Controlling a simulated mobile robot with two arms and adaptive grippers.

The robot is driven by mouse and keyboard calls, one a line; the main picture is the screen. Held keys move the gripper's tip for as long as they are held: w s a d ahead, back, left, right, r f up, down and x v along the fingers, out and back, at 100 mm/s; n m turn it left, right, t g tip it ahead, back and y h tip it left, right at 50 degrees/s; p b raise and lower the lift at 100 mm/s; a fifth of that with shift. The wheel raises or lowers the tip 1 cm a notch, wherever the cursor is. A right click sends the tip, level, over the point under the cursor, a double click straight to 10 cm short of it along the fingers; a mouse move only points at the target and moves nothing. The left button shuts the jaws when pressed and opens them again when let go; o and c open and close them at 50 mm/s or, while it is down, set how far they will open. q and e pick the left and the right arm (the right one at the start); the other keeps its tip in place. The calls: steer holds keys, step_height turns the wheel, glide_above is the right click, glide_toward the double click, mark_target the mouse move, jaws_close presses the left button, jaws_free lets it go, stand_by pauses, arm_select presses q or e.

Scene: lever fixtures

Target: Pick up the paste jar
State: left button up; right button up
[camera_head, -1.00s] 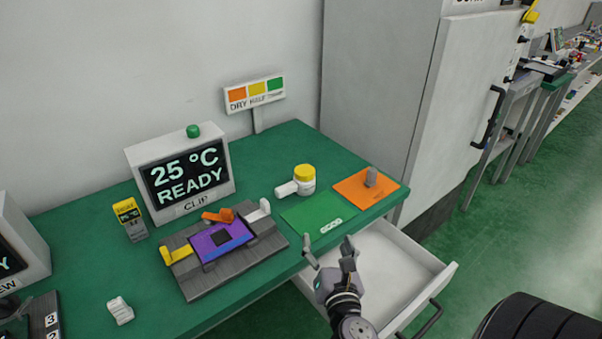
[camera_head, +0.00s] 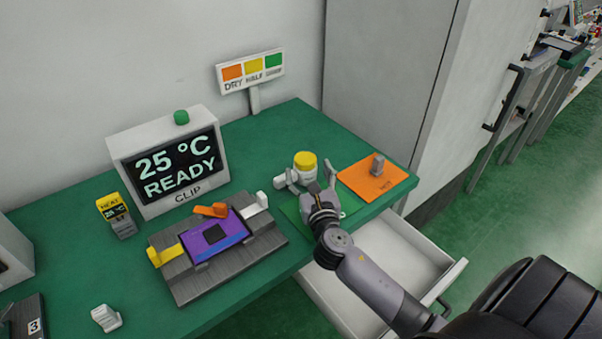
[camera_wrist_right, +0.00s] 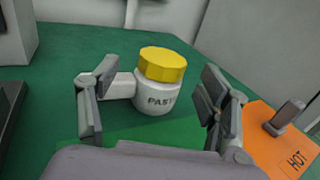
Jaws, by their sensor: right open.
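The paste jar (camera_head: 305,168) is white with a yellow lid and a white handle-like piece on its left side. It stands upright on the green table. In the right wrist view the jar (camera_wrist_right: 156,88) sits between the spread fingers, with "PAST" readable on its front. My right gripper (camera_head: 309,178) is open, with one finger on each side of the jar. The left finger is close to the jar's side piece; whether it touches cannot be told. My left gripper is not in view.
An orange HOT mat (camera_head: 372,184) with a grey peg lies right of the jar. A green mat (camera_head: 350,203) is partly under my gripper. A clip fixture (camera_head: 180,275) and a display (camera_head: 175,165) stand left. An open drawer (camera_head: 385,255) juts out below the table edge.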

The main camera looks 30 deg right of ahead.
mark_target(305, 157)
steer(key=shift+w+d, duration=0.3)
steer(key=shift+w, duration=0.25)
steer(key=b+x, duration=0.1)
steer(key=x, duration=0.2)
steer(key=shift+w+d+r, duration=0.1)
steer(key=shift+w+d, duration=0.25)
steer(key=shift+w, duration=0.25)
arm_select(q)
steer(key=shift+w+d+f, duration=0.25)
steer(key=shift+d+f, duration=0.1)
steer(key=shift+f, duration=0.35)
arm_select(e)
steer(key=shift+r, duration=0.1)
steer(key=c, duration=1.1)
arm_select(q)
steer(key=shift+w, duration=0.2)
arm_select(e)
steer(key=shift+c, duration=0.5)
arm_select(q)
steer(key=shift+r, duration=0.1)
